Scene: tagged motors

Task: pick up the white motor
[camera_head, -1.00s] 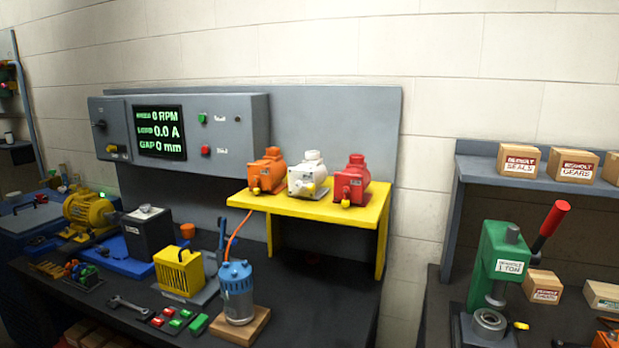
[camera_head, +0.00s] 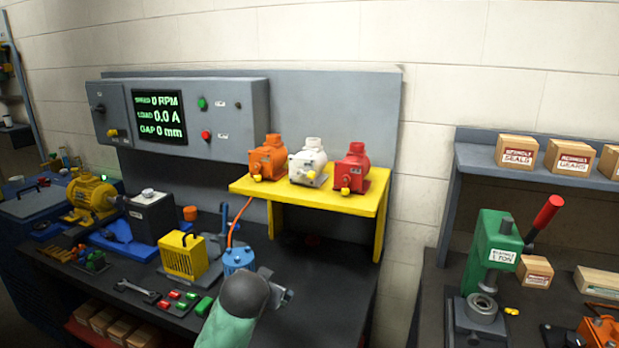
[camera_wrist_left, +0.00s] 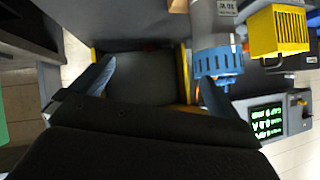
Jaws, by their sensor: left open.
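The white motor (camera_head: 308,163) stands upright on a yellow shelf (camera_head: 300,198), between an orange motor (camera_head: 267,157) and a red motor (camera_head: 352,168). My left gripper (camera_head: 284,290) has come up from the bottom of the head view, below and in front of the shelf, well apart from the white motor. In the left wrist view its two blue fingers (camera_wrist_left: 155,88) are spread wide with nothing between them. I cannot make out the white motor in the wrist view. My right gripper is not in view.
A blue pump (camera_head: 239,260) stands close by my left arm; it also shows in the wrist view (camera_wrist_left: 218,62). A yellow ribbed box (camera_head: 183,257) is left of it. A grey control panel (camera_head: 205,118) hangs behind. The bench (camera_head: 335,300) right of my gripper is clear.

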